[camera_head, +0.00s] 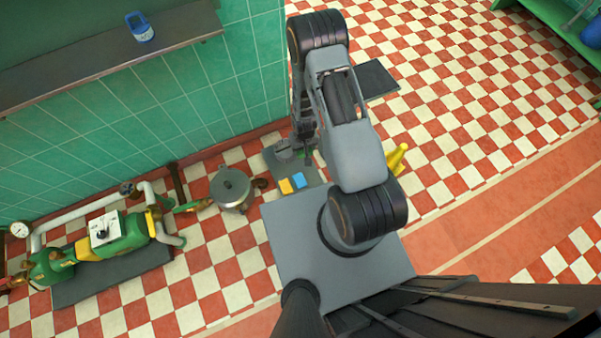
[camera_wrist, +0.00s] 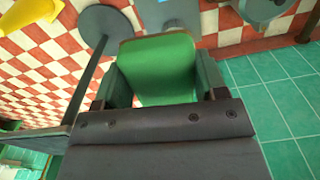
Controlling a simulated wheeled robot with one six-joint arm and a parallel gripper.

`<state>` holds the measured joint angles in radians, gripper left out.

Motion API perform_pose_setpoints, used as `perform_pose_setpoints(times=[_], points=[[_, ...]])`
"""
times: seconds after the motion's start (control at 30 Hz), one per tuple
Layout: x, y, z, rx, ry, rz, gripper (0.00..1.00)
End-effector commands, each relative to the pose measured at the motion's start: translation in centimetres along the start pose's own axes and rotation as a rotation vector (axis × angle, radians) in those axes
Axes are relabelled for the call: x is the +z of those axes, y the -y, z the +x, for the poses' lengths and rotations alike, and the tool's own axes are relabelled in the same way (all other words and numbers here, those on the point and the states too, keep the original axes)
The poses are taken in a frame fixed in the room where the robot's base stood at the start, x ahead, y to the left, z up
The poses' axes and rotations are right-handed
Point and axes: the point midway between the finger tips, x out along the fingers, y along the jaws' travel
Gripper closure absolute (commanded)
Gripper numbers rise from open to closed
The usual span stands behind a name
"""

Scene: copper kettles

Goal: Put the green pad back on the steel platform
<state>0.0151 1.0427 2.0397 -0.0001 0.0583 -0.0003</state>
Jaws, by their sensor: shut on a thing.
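The green pad (camera_wrist: 160,62) is between the two fingers of my gripper (camera_wrist: 164,84) in the wrist view, and the gripper is shut on it. In the head view my gripper (camera_head: 304,156) is at the end of the arm, over or beside the far side of a grey steel platform (camera_head: 313,174), partly hidden by the arm. A yellow pad (camera_head: 286,186) and a blue pad (camera_head: 299,180) lie on the platform. I cannot tell whether the green pad touches the platform.
A lidded steel pot (camera_head: 232,187) stands left of the platform. A green pump machine (camera_head: 122,235) with white pipes is farther left. A yellow cone (camera_head: 397,156) stands right of my arm. A tiled wall (camera_head: 170,110) with a shelf (camera_head: 90,62) is behind. The checkered floor to the right is mostly clear.

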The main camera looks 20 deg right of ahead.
Motion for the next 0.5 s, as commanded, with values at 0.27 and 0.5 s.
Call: perform_pose_setpoints(times=[0.27,0.5], points=[[1.1,1.1,13.9,0.000,0.004,-0.047,0.54],[2.0,2.2,24.3,0.000,0.002,-0.092,0.54]])
